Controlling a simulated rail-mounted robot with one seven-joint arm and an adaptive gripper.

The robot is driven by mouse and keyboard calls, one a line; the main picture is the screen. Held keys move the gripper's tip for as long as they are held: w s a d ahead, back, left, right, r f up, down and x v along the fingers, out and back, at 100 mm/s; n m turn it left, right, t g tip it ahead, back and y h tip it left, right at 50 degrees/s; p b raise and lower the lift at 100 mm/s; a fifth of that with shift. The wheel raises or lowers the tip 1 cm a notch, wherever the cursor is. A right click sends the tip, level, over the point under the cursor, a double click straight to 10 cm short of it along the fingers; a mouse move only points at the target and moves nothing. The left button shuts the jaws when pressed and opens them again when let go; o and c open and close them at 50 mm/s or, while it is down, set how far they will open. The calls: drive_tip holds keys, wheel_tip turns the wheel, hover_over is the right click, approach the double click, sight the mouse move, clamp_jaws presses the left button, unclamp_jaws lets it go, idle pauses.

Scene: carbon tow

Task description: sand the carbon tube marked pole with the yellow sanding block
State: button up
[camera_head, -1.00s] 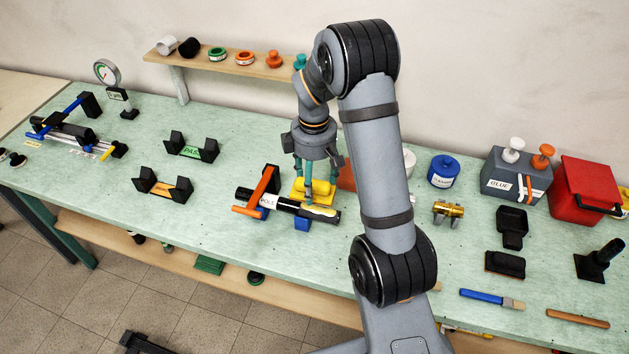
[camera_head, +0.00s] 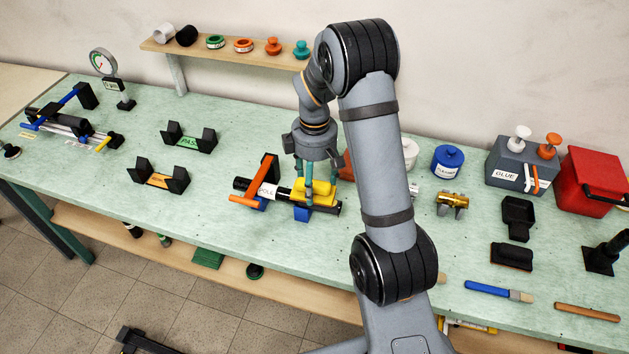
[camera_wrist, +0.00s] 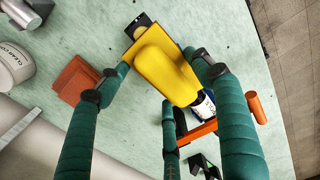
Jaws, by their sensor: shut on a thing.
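The yellow sanding block (camera_head: 314,198) has a flat plate and a rounded grip. My gripper (camera_head: 318,190) is shut on the grip; the block also fills the middle of the wrist view (camera_wrist: 168,70). The block lies over the right part of the black carbon tube (camera_head: 285,195) and hides that stretch. I cannot tell whether it touches the tube.
A gold fitting (camera_head: 452,200), blue tub (camera_head: 447,160), glue box (camera_head: 518,165) and brush (camera_head: 495,291) lie right. The bench front between is clear.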

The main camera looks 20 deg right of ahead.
drive_tip(key=shift+f+b, duration=0.55)
drive_tip(key=shift+f, duration=0.1)
drive_tip(key=o, duration=0.8)
drive_tip(key=shift+o, duration=0.2)
drive_tip(key=shift+r+p, duration=0.35)
drive_tip(key=shift+r, duration=0.05)
drive_tip(key=c, duration=0.8)
